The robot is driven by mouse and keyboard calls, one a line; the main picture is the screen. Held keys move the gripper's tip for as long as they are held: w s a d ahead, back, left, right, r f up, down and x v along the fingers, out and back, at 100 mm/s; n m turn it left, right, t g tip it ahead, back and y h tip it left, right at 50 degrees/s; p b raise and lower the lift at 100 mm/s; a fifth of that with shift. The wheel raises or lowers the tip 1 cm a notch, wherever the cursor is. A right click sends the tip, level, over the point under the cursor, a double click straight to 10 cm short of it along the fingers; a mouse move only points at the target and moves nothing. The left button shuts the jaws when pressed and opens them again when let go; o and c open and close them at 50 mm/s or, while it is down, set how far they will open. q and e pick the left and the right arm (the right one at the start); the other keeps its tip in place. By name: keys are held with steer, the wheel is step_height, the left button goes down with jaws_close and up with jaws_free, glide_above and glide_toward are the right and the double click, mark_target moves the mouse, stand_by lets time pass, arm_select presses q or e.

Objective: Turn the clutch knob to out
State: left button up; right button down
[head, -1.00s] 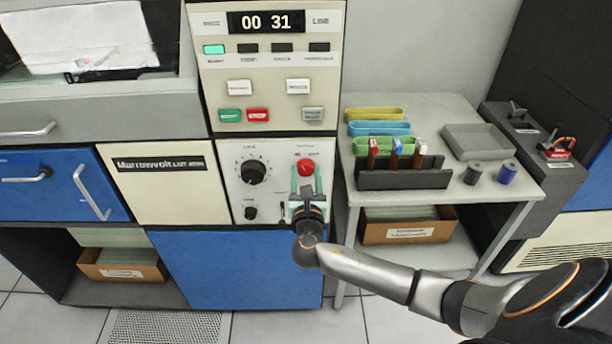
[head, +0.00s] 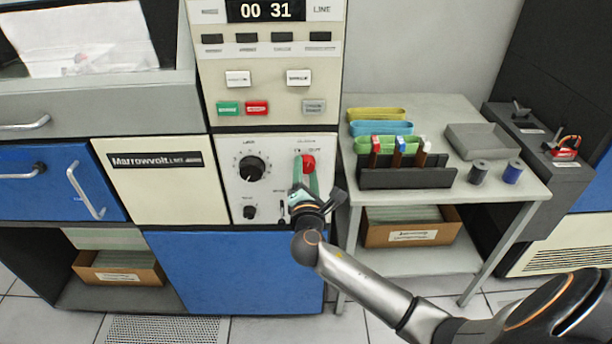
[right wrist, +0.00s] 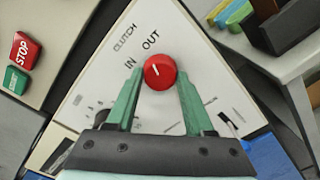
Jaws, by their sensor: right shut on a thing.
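The red clutch knob (head: 308,163) is on the white control panel (head: 231,186) below the counter. In the right wrist view the knob (right wrist: 160,72) sits between the two green fingers of my right gripper (right wrist: 160,88), which is shut on it. The words CLUTCH, IN and OUT are printed beside the knob. Its white mark points up-left in that view, toward the space between IN and OUT; I cannot tell exactly where it is set. In the head view my right gripper (head: 306,176) reaches up to the knob, its wrist turned. My left gripper is not in view.
A black dial (head: 252,169) and a smaller black knob (head: 250,212) are left of the clutch. Green and red buttons (head: 257,108) are above.

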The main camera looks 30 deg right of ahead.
steer(key=shift+f+m+b, duration=0.1)
steer(key=shift+m+b, duration=0.2)
steer(key=shift+m, duration=0.5)
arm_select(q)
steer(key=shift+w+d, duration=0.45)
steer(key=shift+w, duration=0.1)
arm_select(e)
steer(key=shift+m, duration=0.3)
steer(key=shift+c, duration=1.4)
jaws_free()
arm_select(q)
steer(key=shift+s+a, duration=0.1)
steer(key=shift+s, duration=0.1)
